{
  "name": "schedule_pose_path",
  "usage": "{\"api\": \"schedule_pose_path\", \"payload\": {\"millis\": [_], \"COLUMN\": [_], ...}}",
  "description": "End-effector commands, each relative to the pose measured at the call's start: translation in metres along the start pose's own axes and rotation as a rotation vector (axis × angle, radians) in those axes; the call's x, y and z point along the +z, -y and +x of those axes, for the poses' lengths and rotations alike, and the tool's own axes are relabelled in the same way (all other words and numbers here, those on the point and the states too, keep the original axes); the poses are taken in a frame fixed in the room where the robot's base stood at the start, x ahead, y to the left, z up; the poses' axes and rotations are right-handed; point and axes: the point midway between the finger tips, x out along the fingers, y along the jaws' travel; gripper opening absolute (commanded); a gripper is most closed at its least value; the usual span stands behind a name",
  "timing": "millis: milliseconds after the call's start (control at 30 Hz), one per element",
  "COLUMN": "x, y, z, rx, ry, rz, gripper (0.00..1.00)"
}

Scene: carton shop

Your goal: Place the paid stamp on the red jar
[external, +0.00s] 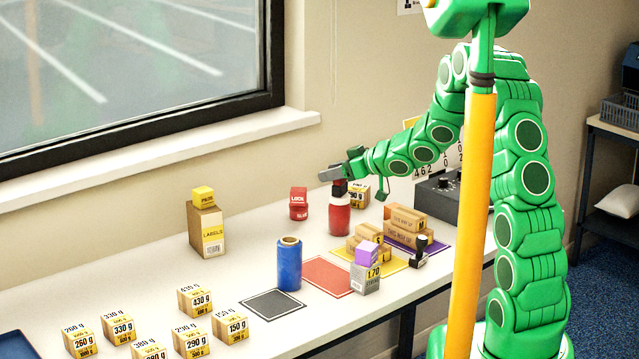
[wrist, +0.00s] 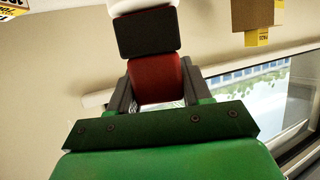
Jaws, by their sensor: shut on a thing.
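The red jar (external: 339,218) stands on the table near the wall, with a pale top. My gripper (external: 336,172) is shut directly above it, on a small stamp with a red body and a dark base, which I take for the paid stamp (external: 339,188); no lettering on it is readable. In the wrist view the stamp (wrist: 155,80) sits between my fingers, and its dark base faces a pale round thing at the top edge, likely the jar's top. The base is at or just above the jar's top; I cannot tell whether they touch.
A red cube (external: 298,203) stands left of the jar. A blue cylinder (external: 289,264) stands in front, beside the red mat (external: 328,277). Small cartons (external: 375,243) and a black stamp (external: 420,248) are to the right. A labels box (external: 206,229) bears a yellow cube (external: 203,196).

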Motion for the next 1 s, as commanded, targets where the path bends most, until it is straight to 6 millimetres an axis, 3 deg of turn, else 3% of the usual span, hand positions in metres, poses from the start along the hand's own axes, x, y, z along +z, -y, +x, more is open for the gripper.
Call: {"api": "schedule_pose_path", "payload": {"millis": [67,100,267,667,1000], "x": [0.002,0.002,0.002,-0.001,-0.002], "y": [0.0,0.0,0.0,-0.001,-0.001], "z": [0.001,0.001,0.001,-0.004,-0.046], "rx": [0.0,0.0,0.0,0.001,0.003], "ry": [0.001,0.0,0.0,-0.001,-0.003], "rz": [0.0,0.0,0.0,0.0,0.0], "gripper": [0.18,0.51,0.74,0.74,0.74]}}
